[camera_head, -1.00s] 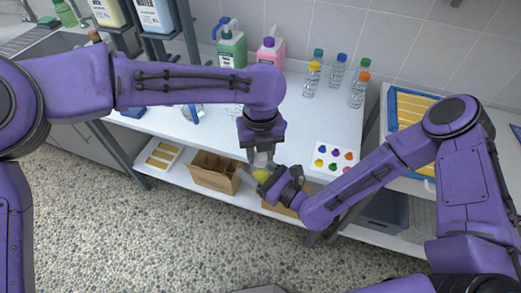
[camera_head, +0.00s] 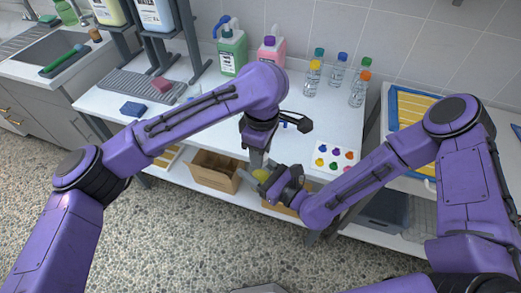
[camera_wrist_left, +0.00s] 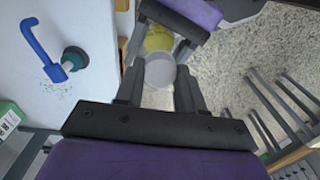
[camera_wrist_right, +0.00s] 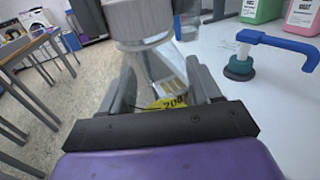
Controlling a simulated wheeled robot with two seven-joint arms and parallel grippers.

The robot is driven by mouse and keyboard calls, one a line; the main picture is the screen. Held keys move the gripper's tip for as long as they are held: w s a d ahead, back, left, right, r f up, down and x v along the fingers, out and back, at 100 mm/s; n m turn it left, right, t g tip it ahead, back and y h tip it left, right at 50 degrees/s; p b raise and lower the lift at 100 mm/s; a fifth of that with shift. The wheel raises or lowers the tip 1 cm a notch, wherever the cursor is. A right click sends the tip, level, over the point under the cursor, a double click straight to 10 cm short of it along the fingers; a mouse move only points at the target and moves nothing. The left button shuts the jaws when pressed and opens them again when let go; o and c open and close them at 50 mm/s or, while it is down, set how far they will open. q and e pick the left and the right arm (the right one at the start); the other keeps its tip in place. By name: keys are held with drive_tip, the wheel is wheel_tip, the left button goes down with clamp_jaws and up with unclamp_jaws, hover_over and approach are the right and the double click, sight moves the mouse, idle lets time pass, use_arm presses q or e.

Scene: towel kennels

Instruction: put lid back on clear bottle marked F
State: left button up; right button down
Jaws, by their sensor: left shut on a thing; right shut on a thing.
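My right gripper (camera_head: 268,177) is shut on a clear bottle (camera_wrist_right: 165,75) with a yellow marked label (camera_wrist_right: 168,103), beyond the front edge of the counter. Its yellow part also shows in the left wrist view (camera_wrist_left: 158,38). The letter F cannot be read. My left gripper (camera_head: 257,158) is shut on a whitish round lid (camera_wrist_left: 160,73), which also shows at the top of the right wrist view (camera_wrist_right: 140,22). The lid is at the bottle's top end; I cannot tell whether it is seated or only close. The two grippers are very near each other.
A blue-handled pump top (camera_wrist_right: 240,65) with a green collar stands on the counter (camera_head: 225,128). A white tray of coloured caps (camera_head: 337,157) is at right. Several small bottles (camera_head: 338,72) and green (camera_head: 232,52) and pink (camera_head: 271,52) jugs stand behind. A cardboard box (camera_head: 216,172) is below.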

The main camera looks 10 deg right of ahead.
use_arm(q)
drive_tip(key=o, duration=0.8)
drive_tip(key=shift+s+d, duration=0.2)
drive_tip(key=shift+s, duration=0.05)
drive_tip(key=o, duration=0.3)
drive_tip(key=shift+w+a, duration=0.1)
wheel_tip(320, 180, up, 12)
